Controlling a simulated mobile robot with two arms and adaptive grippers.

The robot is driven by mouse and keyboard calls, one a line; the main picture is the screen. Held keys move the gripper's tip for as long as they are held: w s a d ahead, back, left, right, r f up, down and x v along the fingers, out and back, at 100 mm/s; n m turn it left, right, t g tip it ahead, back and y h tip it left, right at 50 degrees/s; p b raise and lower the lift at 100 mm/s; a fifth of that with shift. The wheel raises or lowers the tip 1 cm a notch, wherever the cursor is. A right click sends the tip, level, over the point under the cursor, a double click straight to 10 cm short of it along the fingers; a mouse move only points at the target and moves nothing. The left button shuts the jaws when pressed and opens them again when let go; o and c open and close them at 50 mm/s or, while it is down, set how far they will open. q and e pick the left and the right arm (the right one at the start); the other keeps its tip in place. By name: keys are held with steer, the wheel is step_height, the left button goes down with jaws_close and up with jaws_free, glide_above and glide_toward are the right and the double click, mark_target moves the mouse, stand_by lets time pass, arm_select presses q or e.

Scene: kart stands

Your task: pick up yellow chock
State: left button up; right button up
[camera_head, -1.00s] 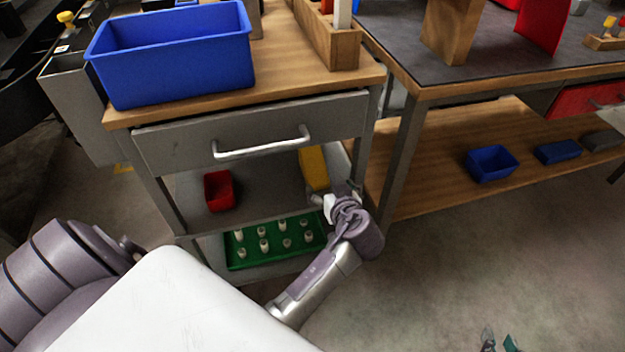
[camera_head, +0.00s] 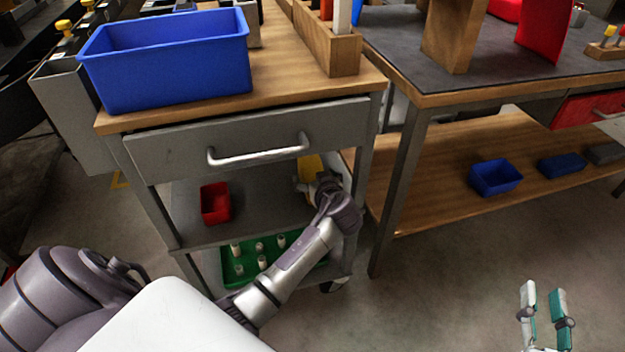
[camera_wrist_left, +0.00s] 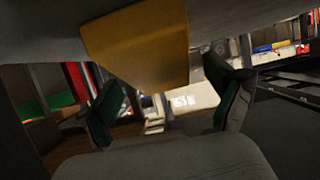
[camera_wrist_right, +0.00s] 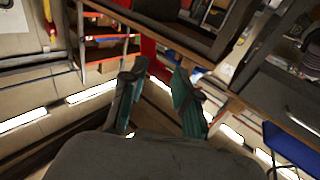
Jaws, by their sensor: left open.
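The yellow chock (camera_head: 311,166) is on the middle shelf of the grey cart, under the drawer, near the right side. My left gripper (camera_head: 308,190) reaches in at it from the front and hides its lower part. In the left wrist view the chock (camera_wrist_left: 140,45) is large, ahead of the fingers and across the gap between them. The left fingers (camera_wrist_left: 168,92) are spread on either side, and I cannot tell whether they touch it. My right gripper (camera_head: 544,292) is open and empty over the floor at the lower right; its fingers (camera_wrist_right: 158,82) also show in the right wrist view.
A red bin (camera_head: 215,203) stands left of the chock on the same shelf (camera_head: 262,212). The drawer handle (camera_head: 258,155) juts out above. A green tray (camera_head: 232,272) with white pegs is below. A workbench leg (camera_head: 397,190) stands to the right.

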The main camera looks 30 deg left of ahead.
arm_select(q)
steer(key=shift+x, duration=1.3)
steer(key=c, duration=1.5)
steer(key=shift+o, duration=0.2)
arm_select(e)
step_height(320, 180, up, 3)
steer(key=shift+s+a+r+t+y, duration=0.15)
steer(key=shift+t+y, duration=0.15)
steer(key=shift+t, duration=0.8)
arm_select(q)
steer(key=shift+r, duration=0.2)
